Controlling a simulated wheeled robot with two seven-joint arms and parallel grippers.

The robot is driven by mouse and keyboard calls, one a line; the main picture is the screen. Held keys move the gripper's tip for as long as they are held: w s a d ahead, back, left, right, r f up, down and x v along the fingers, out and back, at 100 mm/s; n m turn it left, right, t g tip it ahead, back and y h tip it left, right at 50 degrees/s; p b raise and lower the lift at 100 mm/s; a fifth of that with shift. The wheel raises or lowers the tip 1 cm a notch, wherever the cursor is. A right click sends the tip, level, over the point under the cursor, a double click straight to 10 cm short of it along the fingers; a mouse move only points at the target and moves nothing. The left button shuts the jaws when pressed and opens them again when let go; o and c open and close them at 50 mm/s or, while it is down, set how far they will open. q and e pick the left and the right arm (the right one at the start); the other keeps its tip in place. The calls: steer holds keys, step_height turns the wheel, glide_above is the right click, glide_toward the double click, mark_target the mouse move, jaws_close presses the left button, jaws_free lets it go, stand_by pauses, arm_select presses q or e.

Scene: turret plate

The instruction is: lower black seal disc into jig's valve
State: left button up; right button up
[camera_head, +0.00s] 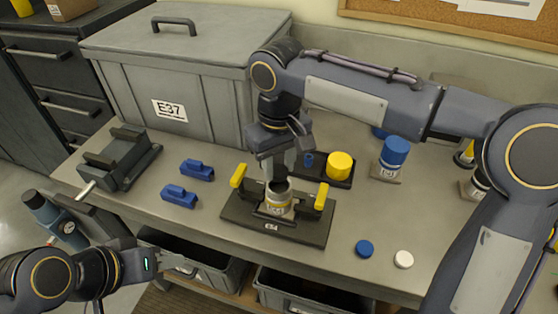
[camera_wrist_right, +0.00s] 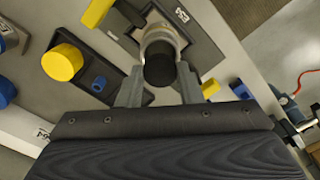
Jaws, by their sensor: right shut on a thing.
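The black seal disc (camera_wrist_right: 159,72) is pinched between the fingertips of my right gripper (camera_wrist_right: 159,80) in the right wrist view. It covers part of the silver valve (camera_wrist_right: 160,36) behind it. In the head view my right gripper (camera_head: 277,178) points down at the mouth of the valve (camera_head: 278,206), which stands upright on the dark jig plate (camera_head: 288,233). I cannot tell whether the disc touches the valve rim. My left gripper (camera_head: 184,266) is low at the table's front edge, away from the jig; its fingers are too small to read.
Yellow clamps (camera_head: 238,176) (camera_head: 321,196) flank the valve. A dark tray with a yellow cap (camera_head: 339,165) sits close behind. Blue blocks (camera_head: 179,196), a blue disc (camera_head: 364,248) and a white disc (camera_head: 403,259) lie apart. A grey E37 bin (camera_head: 180,75) stands back left.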

steer(key=shift+f, duration=0.25)
steer(key=shift+f+b, duration=0.35)
steer(key=shift+f, duration=0.9)
stand_by(1.6)
steer(key=o, duration=1)
steer(key=shift+r, duration=0.15)
step_height(320, 180, up, 8)
steer(key=shift+f, duration=0.15)
